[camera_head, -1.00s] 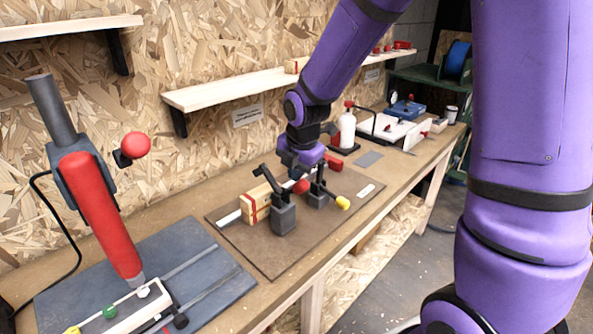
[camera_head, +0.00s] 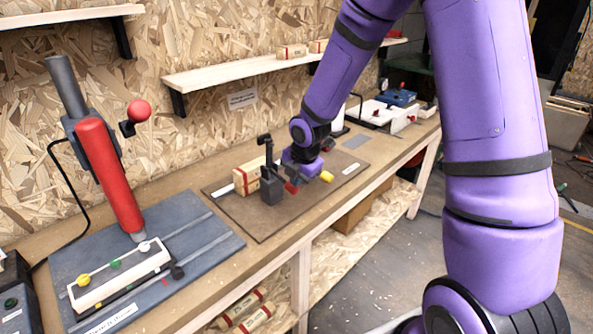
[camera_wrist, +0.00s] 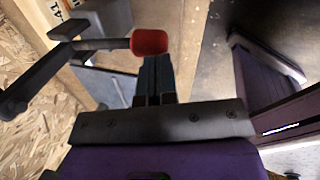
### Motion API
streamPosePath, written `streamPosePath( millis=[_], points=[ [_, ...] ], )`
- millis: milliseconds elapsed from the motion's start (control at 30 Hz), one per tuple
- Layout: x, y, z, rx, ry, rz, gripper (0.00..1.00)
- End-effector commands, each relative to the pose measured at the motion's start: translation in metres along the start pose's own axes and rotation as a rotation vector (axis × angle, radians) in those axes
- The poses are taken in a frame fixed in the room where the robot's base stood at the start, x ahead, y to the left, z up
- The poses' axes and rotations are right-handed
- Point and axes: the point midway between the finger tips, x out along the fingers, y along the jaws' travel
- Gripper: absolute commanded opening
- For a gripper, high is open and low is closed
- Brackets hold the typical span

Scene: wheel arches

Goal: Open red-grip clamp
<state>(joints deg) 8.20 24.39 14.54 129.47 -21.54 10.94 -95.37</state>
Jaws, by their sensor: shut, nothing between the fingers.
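The red-grip clamp (camera_head: 270,190) is a dark grey block with black links on the brown board. Its black bar (camera_head: 265,148) stands upright, clear of the wooden block (camera_head: 247,177) with red bands beside it. Its red grip (camera_head: 291,187) is low, on the side away from the wooden block. My gripper (camera_head: 293,181) is right at the red grip, partly hidden in the head view. In the wrist view my fingers (camera_wrist: 156,66) are shut and empty, with their tips close by the red grip (camera_wrist: 149,42); I cannot tell whether they touch.
A yellow grip (camera_head: 327,176) of another clamp sticks out close beside my gripper; its body is mostly hidden. A red lever tool (camera_head: 108,175) stands on a blue-grey plate (camera_head: 205,240) at the left. A shelf (camera_head: 235,72) runs along the wall above the bench.

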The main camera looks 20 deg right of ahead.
Motion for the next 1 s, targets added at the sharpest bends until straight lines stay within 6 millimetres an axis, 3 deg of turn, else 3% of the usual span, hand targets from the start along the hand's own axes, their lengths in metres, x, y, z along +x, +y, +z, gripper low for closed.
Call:
streamPosePath(
  millis=[400,1000],
  points=[
    [0.019,-0.008,-0.003,0.0,0.001,-0.001,0.0],
    [0.022,-0.011,-0.005,-0.001,0.005,-0.009,0.0]
  ],
)
